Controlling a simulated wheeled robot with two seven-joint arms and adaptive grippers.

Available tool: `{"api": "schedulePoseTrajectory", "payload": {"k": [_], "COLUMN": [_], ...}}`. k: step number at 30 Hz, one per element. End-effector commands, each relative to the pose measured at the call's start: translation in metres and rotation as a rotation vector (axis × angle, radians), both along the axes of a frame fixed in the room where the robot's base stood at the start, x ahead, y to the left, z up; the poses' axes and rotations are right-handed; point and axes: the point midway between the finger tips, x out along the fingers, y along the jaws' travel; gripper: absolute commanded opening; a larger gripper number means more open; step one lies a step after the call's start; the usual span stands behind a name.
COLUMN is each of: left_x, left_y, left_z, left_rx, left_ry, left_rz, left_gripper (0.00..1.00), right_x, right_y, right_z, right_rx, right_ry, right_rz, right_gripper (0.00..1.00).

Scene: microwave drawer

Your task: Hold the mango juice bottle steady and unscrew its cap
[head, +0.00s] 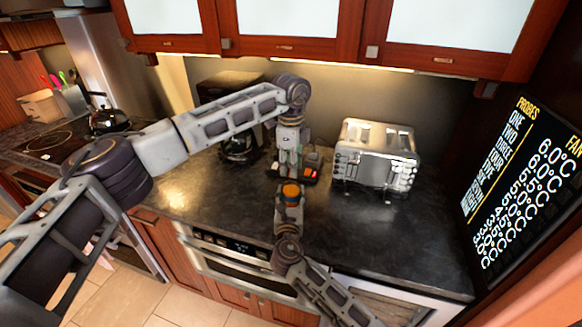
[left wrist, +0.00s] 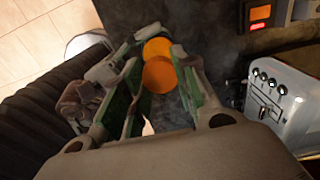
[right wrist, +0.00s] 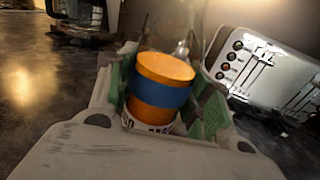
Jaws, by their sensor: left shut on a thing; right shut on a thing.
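The mango juice bottle (right wrist: 158,92) is orange with a blue band and a printed label low down. It stands between the fingers of my right gripper (right wrist: 162,105), which is shut on its lower part. Its orange top shows in the head view (head: 291,189). My left gripper (head: 289,172) points down, close to the bottle. In the left wrist view, an orange round cap (left wrist: 158,74) sits between the green finger pads, and my left gripper is shut on it. A second orange round surface (left wrist: 157,48) shows just beyond. I cannot tell whether the two touch.
A silver toaster (head: 376,157) stands to the right on the dark counter (head: 225,192). A coffee maker (head: 238,147) is behind on the left. Wall cabinets (head: 285,46) hang above, and a dark display panel (head: 520,185) is at the right.

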Motion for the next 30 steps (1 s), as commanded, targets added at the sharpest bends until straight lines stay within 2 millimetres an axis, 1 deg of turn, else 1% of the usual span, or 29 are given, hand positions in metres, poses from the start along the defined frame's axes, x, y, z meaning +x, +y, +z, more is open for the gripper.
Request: {"api": "schedulePoseTrajectory", "payload": {"k": [12,24,30], "left_x": [0.000,0.000,0.000], "left_y": [0.000,0.000,-0.001], "left_z": [0.008,0.009,0.019], "left_rx": [0.000,0.000,-0.001], "left_ry": [0.001,0.001,0.000], "left_rz": [-0.001,-0.001,-0.001], "left_gripper": [0.00,0.00,0.00], "right_x": [0.000,0.000,0.000], "right_y": [0.000,0.000,0.000], "right_z": [0.000,0.000,0.000], "right_rx": [0.000,0.000,0.000], "right_ry": [0.001,0.001,0.000], "right_rz": [0.000,0.000,0.000], "right_gripper": [0.00,0.00,0.00]}}
